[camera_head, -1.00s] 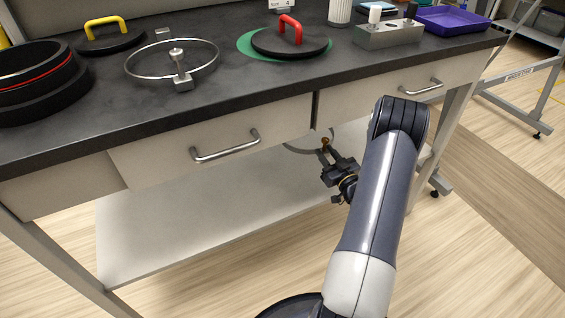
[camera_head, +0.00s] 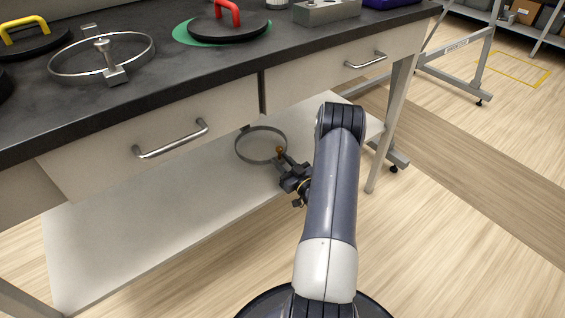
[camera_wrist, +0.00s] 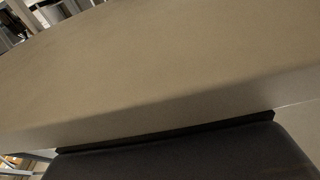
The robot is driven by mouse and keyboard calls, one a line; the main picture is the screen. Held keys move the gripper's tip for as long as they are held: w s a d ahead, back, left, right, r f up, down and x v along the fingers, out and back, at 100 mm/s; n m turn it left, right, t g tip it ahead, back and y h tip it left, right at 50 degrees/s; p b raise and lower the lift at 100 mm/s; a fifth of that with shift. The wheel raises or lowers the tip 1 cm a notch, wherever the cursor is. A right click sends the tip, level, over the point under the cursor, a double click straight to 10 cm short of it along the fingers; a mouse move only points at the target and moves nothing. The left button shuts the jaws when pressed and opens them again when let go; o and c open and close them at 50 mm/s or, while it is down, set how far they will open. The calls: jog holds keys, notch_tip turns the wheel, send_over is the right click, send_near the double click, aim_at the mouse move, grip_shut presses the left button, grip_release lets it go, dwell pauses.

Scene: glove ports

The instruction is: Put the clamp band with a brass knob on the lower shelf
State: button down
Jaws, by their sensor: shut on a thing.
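The clamp band with a brass knob (camera_head: 238,146) is a thin metal ring. In the head view it is at the lower shelf (camera_head: 150,220), under the right part of the front drawer. The brass knob shows at its near right side. My gripper (camera_head: 282,162) is shut on the band's knob side. The ring reaches away from the gripper over the shelf; I cannot tell whether it touches the shelf. The wrist view shows mostly a pale blurred surface and a dark part of my own gripper, with no band to be seen.
Two drawers with bar handles (camera_head: 172,139) hang just above the shelf. A second clamp band with a silver knob (camera_head: 150,57) lies on the dark bench top, beside red-handled (camera_head: 229,12) and yellow-handled (camera_head: 25,31) lids. A bench leg (camera_head: 392,125) stands to the right. The shelf's left part is clear.

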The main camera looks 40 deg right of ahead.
jog(key=shift+f+b, duration=0.55)
jog(key=shift+b, duration=0.1)
jog(key=shift+s, duration=0.1)
jog(key=c, duration=1.1)
grip_release()
jog(key=shift+a+f, duration=0.1)
jog(key=shift+f, duration=0.1)
jog(key=shift+r, duration=0.1)
jog(key=shift+r+p, duration=0.5)
jog(key=shift+p, duration=0.3)
jog(key=s+f+p, duration=0.1)
jog(key=s+p, duration=0.1)
jog(key=s, duration=0.9)
jog(key=shift+s+d, duration=0.3)
jog(key=shift+s, duration=0.1)
jog(key=shift+w, duration=0.15)
